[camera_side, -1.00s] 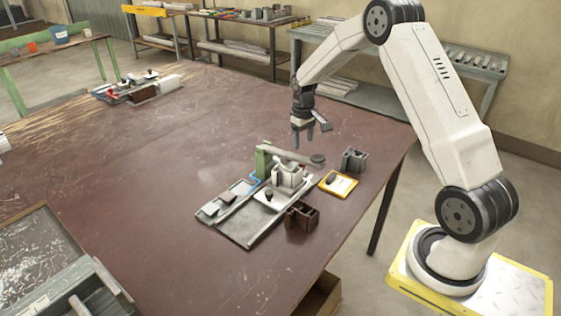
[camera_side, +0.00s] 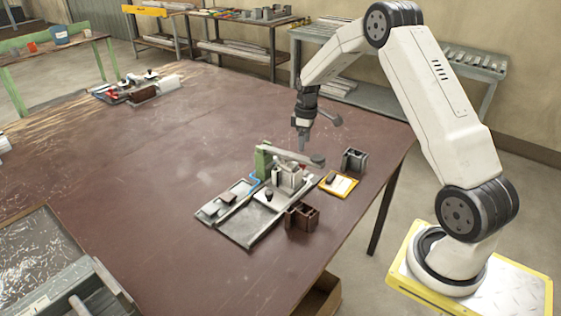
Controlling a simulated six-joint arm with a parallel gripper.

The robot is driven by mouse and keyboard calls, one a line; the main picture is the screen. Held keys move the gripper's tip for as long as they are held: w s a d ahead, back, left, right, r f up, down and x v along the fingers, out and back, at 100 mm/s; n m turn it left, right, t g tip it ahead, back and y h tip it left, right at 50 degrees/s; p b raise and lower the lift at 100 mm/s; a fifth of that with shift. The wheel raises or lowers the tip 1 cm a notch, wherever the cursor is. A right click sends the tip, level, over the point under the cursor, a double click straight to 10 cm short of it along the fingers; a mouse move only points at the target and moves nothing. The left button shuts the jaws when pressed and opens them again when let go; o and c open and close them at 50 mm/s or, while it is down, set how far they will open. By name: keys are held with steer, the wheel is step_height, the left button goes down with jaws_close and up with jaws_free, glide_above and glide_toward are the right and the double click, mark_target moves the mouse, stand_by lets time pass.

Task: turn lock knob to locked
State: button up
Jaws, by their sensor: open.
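The clamp fixture's grey base plate (camera_side: 243,228) lies on the table, with a green upright (camera_side: 262,162) and a grey clamp arm (camera_side: 290,153) reaching right. A small black knob (camera_side: 269,194) stands on the plate, and a dark round end (camera_side: 318,159) sits at the arm's tip. I cannot tell which of these is the lock knob, or its setting. A pale block (camera_side: 289,176) sits under the clamp arm. My gripper (camera_side: 302,147) is open and empty, pointing down, seen nearly edge-on. In the picture it overlaps the clamp arm; whether it touches cannot be told.
A brown profile block (camera_side: 302,217), a yellow-framed tray (camera_side: 339,186) and a dark grey profile block (camera_side: 354,160) stand close to the fixture's right. Another fixture (camera_side: 135,90) lies at the far left. The tabletop's middle (camera_side: 150,170) is clear.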

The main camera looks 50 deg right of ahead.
mark_target(303, 167)
steer(key=shift+a+f, duration=0.15)
steer(key=shift+f, duration=3.4)
jaws_close()
